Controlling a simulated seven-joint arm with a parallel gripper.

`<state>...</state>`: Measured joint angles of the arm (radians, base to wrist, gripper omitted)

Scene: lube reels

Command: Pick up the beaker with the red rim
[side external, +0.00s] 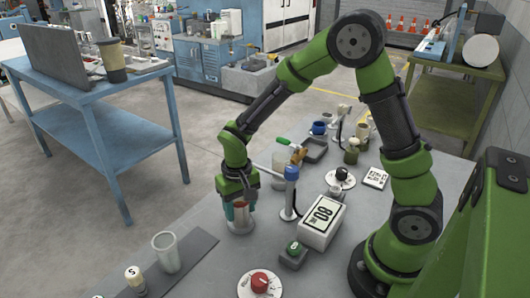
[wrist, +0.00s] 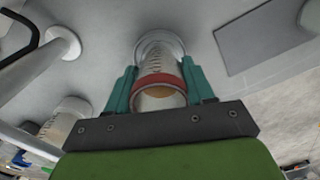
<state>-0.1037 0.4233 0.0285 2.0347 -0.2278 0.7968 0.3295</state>
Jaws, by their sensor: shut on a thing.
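The beaker with the red rim (wrist: 160,80) stands between my two teal fingers in the wrist view, its open mouth towards the camera. My gripper (wrist: 159,88) is shut on it just below the rim, with one finger on each side. In the side view my gripper (side external: 239,207) points down at the bench, and the beaker's lower part (side external: 241,223) shows beneath the fingers. Its foot is at or very near the bench top; I cannot tell if there is a gap.
A clear beaker (side external: 167,253) stands on a dark mat (side external: 202,243) at front left. A white box marked 80 (side external: 322,221) and a red knob (side external: 260,282) sit nearby.

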